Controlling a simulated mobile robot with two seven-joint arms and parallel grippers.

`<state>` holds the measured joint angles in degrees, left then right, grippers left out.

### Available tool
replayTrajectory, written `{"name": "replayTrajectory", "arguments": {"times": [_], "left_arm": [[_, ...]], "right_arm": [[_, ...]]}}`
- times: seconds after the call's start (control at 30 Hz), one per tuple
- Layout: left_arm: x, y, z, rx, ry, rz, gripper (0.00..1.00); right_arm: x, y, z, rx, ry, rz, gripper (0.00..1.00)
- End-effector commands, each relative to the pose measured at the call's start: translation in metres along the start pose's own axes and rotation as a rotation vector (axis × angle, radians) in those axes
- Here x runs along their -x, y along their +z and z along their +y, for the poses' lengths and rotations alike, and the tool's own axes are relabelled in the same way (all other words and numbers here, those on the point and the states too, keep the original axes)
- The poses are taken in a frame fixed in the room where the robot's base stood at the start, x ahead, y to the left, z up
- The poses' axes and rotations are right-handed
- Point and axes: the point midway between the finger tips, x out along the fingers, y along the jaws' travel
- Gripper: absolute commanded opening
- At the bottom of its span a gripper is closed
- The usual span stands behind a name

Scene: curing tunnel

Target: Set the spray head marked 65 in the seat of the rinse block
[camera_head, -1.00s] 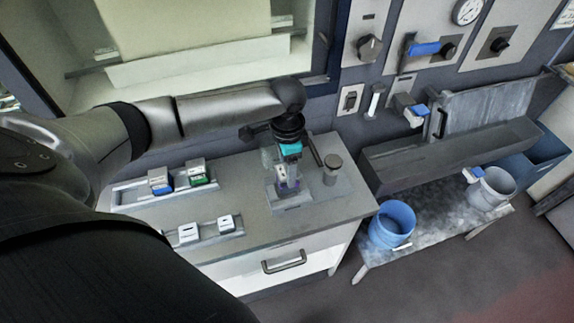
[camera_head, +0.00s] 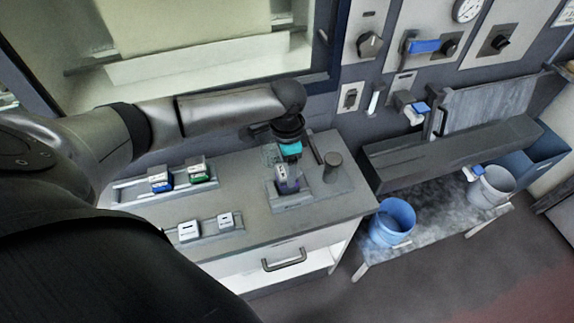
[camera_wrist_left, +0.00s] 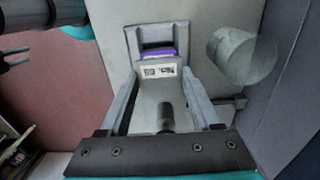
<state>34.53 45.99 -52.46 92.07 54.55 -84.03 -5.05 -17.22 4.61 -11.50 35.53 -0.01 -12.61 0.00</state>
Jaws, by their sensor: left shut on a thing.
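My left gripper (camera_head: 289,163) points down over the rinse block (camera_head: 293,207) on the bench. It is shut on a grey spray head (camera_head: 288,186), which stands at the block's seat. In the left wrist view, the two fingers flank the spray head (camera_wrist_left: 160,100). Its small label (camera_wrist_left: 159,71) is too small to read, and a purple strip (camera_wrist_left: 155,53) shows just beyond the label. The block's raised grey frame (camera_wrist_left: 133,42) surrounds that end. I cannot tell whether the spray head is fully down.
A grey cylinder (camera_head: 332,166) stands close right of the gripper. A rear rack (camera_head: 128,196) holds a blue-marked (camera_head: 160,183) and a green-marked piece (camera_head: 198,172). Two white-topped pieces (camera_head: 189,232) (camera_head: 226,221) sit in a front rack. Blue bucket (camera_head: 392,222) stands lower right.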

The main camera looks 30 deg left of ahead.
Motion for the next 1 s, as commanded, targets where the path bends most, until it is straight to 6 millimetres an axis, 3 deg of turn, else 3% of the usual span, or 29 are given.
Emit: {"name": "replayTrajectory", "arguments": {"times": [1.0], "left_arm": [[-0.015, 0.000, 0.000, 0.000, 0.000, 0.001, 0.00]], "right_arm": [[-0.003, 0.000, 0.000, -0.001, 0.000, 0.000, 0.50]]}}
